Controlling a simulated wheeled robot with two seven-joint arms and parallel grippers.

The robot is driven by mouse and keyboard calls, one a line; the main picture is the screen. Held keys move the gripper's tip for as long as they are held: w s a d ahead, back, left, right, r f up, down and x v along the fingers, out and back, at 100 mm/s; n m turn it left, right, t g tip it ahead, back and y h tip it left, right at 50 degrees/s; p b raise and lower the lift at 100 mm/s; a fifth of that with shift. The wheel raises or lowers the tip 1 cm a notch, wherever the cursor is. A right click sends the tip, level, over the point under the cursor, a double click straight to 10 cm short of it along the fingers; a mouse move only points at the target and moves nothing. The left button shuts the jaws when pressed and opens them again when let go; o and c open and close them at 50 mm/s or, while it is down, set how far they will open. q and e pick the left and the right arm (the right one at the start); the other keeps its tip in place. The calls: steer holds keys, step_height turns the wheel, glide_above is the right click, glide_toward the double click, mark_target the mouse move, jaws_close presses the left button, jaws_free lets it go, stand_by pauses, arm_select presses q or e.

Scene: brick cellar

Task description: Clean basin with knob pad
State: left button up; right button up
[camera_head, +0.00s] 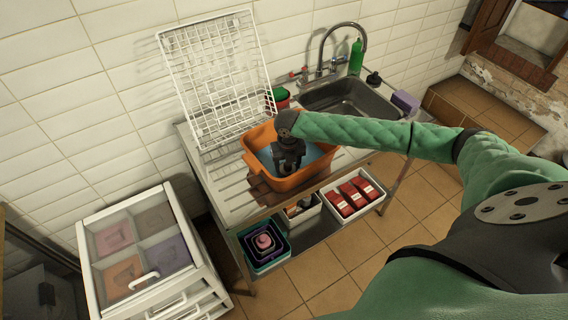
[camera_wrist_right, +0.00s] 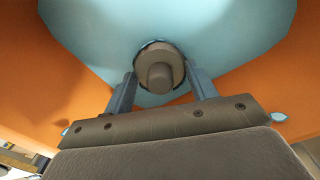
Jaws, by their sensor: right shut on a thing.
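The orange basin (camera_head: 253,173) stands on the metal drainboard, left of the sink. Light blue (camera_head: 323,166) covers its floor; I cannot tell whether it is water or a lining. My right gripper (camera_head: 289,163) reaches down into the basin from the right. In the right wrist view, its two fingers are shut on the round grey-brown knob pad (camera_wrist_right: 158,67), with the knob facing the camera. The pad lies over the light blue area (camera_wrist_right: 235,35); contact with it cannot be judged. In the head view the gripper hides the pad. My left gripper is not in view.
A white wire rack (camera_head: 215,75) leans on the wall behind the basin. The sink (camera_head: 345,100) with its tap (camera_head: 322,55) and a green bottle (camera_head: 356,58) are to the right. A white drawer unit (camera_head: 150,255) stands at left. Bins with red boxes (camera_head: 352,195) sit below.

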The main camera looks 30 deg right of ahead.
steer(key=shift+s+d+f+p, duration=0.1)
steer(key=shift+s+d+p, duration=0.05)
steer(key=shift+d, duration=0.65)
steer(key=shift+s+d+p, duration=0.2)
steer(key=shift+d, duration=0.6)
steer(key=shift+s+d+f+p, duration=0.1)
steer(key=shift+s+d+p, duration=0.05)
steer(key=shift+d, duration=0.65)
steer(key=shift+w+d+r, duration=0.1)
steer(key=shift+w+d, duration=0.35)
steer(key=shift+d, duration=0.45)
steer(key=shift+w+d+r, duration=0.1)
steer(key=shift+w+d, duration=0.35)
steer(key=shift+d, duration=0.5)
steer(key=shift+w+d+r, duration=0.1)
steer(key=shift+w+d, duration=0.35)
steer(key=shift+d, duration=0.45)
steer(key=shift+w+d+f+b, duration=0.1)
steer(key=shift+w+d+b, duration=0.15)
steer(key=shift+w, duration=0.55)
steer(key=shift+w+d+b, duration=0.2)
steer(key=shift+w+d, duration=0.1)
steer(key=shift+w, duration=0.45)
steer(key=shift+w+d+f+b, duration=0.1)
steer(key=shift+w+d+b, duration=0.15)
steer(key=shift+w, duration=0.55)
